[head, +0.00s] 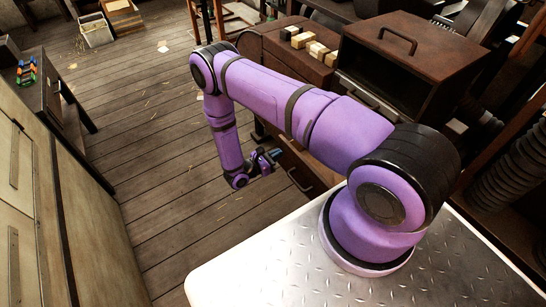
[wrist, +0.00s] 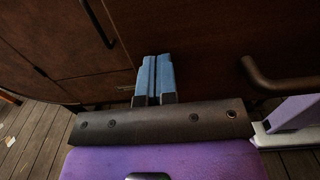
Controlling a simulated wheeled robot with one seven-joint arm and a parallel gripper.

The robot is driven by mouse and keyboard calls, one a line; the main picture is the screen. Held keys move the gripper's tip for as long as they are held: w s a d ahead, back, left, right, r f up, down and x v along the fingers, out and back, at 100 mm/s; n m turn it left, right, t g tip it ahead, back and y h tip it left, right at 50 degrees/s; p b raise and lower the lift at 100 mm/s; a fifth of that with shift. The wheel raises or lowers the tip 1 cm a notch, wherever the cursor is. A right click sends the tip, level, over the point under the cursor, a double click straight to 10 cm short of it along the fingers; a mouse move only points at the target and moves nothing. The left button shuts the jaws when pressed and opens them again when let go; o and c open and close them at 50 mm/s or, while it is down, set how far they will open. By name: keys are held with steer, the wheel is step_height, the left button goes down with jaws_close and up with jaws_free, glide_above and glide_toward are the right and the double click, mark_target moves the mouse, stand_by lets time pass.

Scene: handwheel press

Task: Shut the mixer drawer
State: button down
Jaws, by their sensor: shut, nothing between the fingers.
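My gripper (head: 268,158) hangs at the end of the purple arm, beside the front of a dark brown wooden cabinet. In the wrist view its two blue fingers (wrist: 153,76) are shut together and empty, pointing at a brown wooden front (wrist: 195,35). I cannot tell whether they touch it. A dark curved bar handle (wrist: 280,78) is to the right of the fingers, and a thin dark handle (wrist: 98,22) is at upper left. In the head view a dark handle (head: 300,181) shows just right of the gripper. Which front is the mixer drawer, and how far it stands out, I cannot tell; my arm hides much of it.
A brown box (head: 425,45) with an open front and small wooden blocks (head: 303,40) stand on top at the back right. A bench (head: 50,100) is at left. The plank floor (head: 150,150) between is clear apart from scraps.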

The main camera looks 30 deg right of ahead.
mark_target(295, 145)
steer(key=d, duration=2.2)
steer(key=shift+w+d, duration=0.3)
steer(key=shift+w, duration=0.1)
steer(key=shift+d+r, duration=0.1)
steer(key=shift+d, duration=0.4)
steer(key=shift+a, duration=0.4)
steer(key=a, duration=1.4)
steer(key=shift+s, duration=0.2)
